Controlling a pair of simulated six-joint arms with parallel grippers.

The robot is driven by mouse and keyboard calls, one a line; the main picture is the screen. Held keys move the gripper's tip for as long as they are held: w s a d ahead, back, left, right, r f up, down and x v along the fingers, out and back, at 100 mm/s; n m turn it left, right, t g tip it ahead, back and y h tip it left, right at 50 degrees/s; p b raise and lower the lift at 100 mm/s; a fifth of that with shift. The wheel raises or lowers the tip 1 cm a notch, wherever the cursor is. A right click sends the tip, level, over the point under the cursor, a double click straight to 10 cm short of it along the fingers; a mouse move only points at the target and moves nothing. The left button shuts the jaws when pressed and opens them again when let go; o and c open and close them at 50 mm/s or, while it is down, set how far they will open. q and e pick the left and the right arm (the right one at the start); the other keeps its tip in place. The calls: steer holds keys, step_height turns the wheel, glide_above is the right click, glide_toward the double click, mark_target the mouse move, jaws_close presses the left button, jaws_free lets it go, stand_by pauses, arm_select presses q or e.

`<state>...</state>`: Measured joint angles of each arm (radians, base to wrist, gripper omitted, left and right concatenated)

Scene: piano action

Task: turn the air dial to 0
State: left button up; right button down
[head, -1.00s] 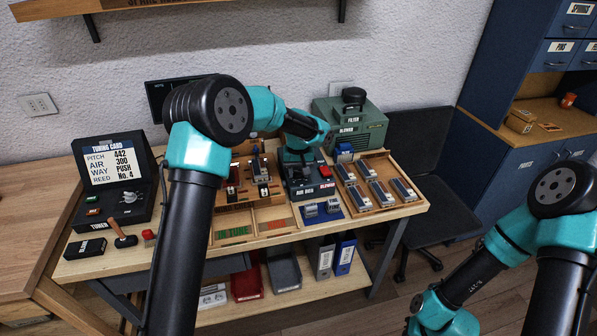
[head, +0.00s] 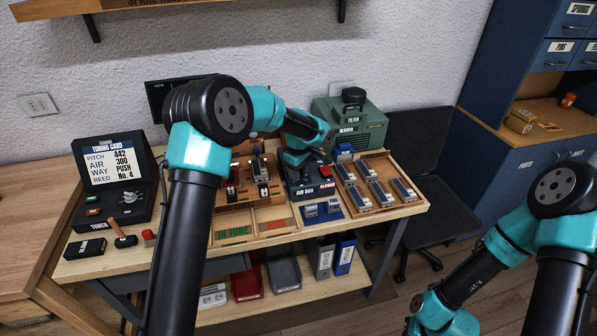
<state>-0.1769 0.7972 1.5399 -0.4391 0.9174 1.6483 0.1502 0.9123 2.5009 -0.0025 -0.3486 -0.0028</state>
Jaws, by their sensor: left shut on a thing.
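The air box (head: 303,189) is a dark box on the bench, with its name on the front and a red switch (head: 325,171) at its right. My left gripper (head: 299,171) reaches down onto the top of the air box and is shut on the air dial. The dial and its scale are hidden under the gripper, so its setting cannot be read. The tuning card (head: 115,158) on the left reads pitch 442, air 300, way push, reed No. 4. My right arm is at the right, its gripper out of sight.
The green blower (head: 350,125) stands behind the air box. A wooden tray (head: 377,182) with several grey blocks is to its right. A blue mat (head: 323,211) with small metal parts lies in front. Red-and-black parts (head: 248,178) stand close on the left.

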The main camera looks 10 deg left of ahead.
arm_select(q)
steer(key=shift+n, duration=0.5)
steer(key=o, duration=0.9)
step_height(320, 180, up, 18)
steer(key=shift+f, duration=0.25)
steer(key=shift+f, duration=0.1)
stand_by(0.3)
